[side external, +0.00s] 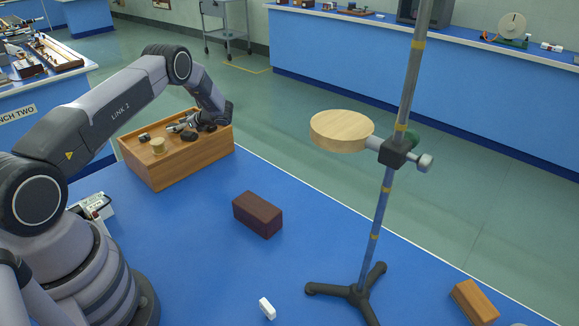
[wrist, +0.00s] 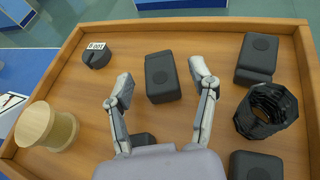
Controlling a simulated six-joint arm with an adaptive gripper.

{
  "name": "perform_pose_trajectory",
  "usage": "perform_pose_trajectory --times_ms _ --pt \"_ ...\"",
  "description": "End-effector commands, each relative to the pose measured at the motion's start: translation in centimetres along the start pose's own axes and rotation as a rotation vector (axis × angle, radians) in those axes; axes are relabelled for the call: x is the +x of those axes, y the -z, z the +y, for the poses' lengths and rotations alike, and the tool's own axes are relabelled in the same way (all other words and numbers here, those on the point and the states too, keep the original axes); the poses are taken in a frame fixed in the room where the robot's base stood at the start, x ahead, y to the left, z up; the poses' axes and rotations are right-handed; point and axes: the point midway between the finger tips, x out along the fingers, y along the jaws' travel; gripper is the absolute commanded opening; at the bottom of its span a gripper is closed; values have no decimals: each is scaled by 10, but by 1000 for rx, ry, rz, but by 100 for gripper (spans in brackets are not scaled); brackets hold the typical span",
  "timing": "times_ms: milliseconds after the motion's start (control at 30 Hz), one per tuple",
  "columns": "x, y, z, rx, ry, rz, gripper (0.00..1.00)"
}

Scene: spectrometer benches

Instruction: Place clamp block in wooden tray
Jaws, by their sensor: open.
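The wooden tray (side external: 195,163) stands at the back left of the blue bench. In the wrist view its floor (wrist: 95,95) and raised rim (wrist: 225,23) show. My gripper (wrist: 162,77) is open and empty, over the tray; it also shows in the side view (side external: 180,126). A black block with a round mark on top (wrist: 163,77), apparently the clamp block, lies in the tray between the fingertips, with a gap on each side. Similar black blocks lie at the right (wrist: 257,58) and lower right (wrist: 256,166). Another dark piece (wrist: 143,141) is partly hidden by my gripper.
A wooden spool (wrist: 46,127), a labelled black piece (wrist: 97,55) and a black ribbed ring (wrist: 265,110) share the tray. A tall stand (side external: 373,225) holds a round wooden platform (side external: 341,130). A dark brown block (side external: 258,214) sits mid-bench, with clear bench around it.

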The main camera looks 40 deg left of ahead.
Motion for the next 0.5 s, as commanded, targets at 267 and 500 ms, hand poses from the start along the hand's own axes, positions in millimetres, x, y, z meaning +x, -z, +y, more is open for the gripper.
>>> perform_pose_trajectory --times_ms 267,500 --pt "-23 -4 -1 0 3 0 58" --pt "-77 -3 -1 0 4 0 58"
